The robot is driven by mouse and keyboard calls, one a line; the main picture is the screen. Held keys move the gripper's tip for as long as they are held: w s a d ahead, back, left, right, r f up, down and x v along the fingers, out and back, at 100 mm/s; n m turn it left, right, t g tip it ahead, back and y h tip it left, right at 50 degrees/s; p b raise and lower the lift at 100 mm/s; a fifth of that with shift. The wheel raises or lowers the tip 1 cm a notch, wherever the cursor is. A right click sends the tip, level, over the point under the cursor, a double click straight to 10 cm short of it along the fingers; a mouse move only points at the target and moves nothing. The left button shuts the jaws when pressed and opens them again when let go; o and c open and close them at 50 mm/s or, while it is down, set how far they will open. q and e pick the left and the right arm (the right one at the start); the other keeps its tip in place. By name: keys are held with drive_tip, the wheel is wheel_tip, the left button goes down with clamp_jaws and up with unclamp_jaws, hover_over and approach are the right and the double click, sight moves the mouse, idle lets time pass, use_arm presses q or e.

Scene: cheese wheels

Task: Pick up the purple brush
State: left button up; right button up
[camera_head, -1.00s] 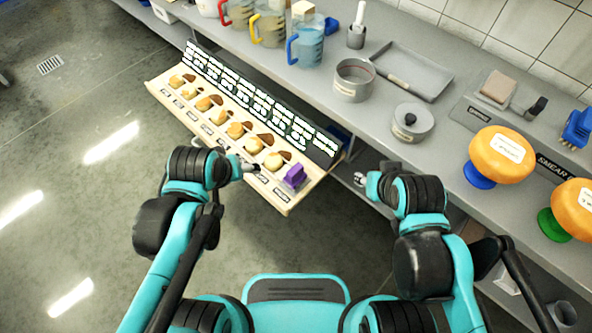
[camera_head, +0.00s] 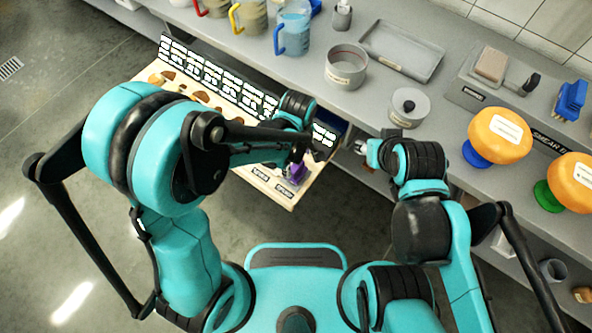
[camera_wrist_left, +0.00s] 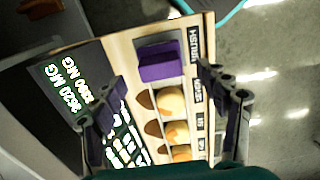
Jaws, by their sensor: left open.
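The purple brush (camera_head: 297,173) lies in the end compartment of the wooden sample tray (camera_head: 262,183), partly covered by my left gripper in the head view. In the left wrist view the brush (camera_wrist_left: 161,66) is a purple block beside a label, between and beyond the two fingers. My left gripper (camera_head: 298,155) is open above the brush, with nothing between its fingers; its fingers (camera_wrist_left: 160,76) stand wide apart in the wrist view. My right gripper (camera_head: 362,148) is by the bench edge, right of the tray; its jaws are too small to read.
Round cheese samples (camera_wrist_left: 172,101) sit in the tray beside the brush, along a black number board (camera_wrist_left: 62,88). The grey bench (camera_head: 385,105) behind holds jugs, a pot (camera_head: 346,64), a lidded pot (camera_head: 408,106) and two orange cheese wheels (camera_head: 500,134).

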sight(296, 165)
use_arm(q)
wheel_tip(296, 165, down, 5)
drive_tip(key=b, duration=0.2)
drive_tip(key=shift+w+a+f+b, duration=0.15)
drive_tip(key=shift+b, duration=0.2)
use_arm(e)
wheel_tip(296, 165, down, 3)
drive_tip(key=shift+r, duration=0.15)
use_arm(q)
drive_tip(key=c, duration=1.3)
